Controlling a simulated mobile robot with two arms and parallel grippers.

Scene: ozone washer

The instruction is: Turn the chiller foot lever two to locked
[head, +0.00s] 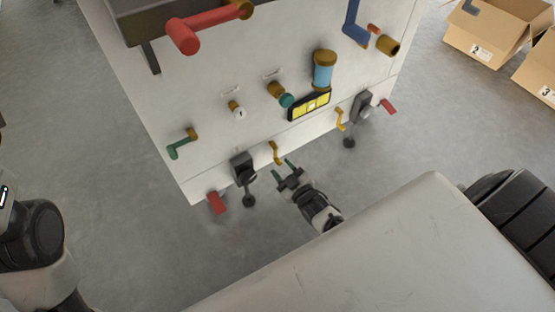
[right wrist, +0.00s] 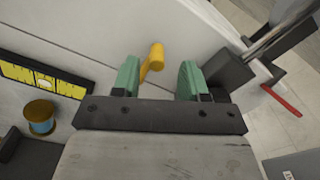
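A yellow foot lever (head: 275,152) is on the lower edge of the white machine (head: 240,80), beside the left black foot. A second yellow lever (head: 340,120) sits farther right by the other foot. Which one counts as lever two cannot be told. My right gripper (head: 282,167) is open and empty, just in front of the left yellow lever. In the right wrist view that lever (right wrist: 152,62) lies between and beyond the green fingertips of the gripper (right wrist: 158,80), with no contact visible. My left arm shows at the left edge; its gripper is out of view.
Black feet (head: 242,170) (head: 361,108) with red levers (head: 216,202) (head: 388,106) stand on either side. A green lever (head: 182,146), knobs and a yellow level panel (head: 309,105) are above. Cardboard boxes (head: 490,32) are at the upper right. The floor in front is clear.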

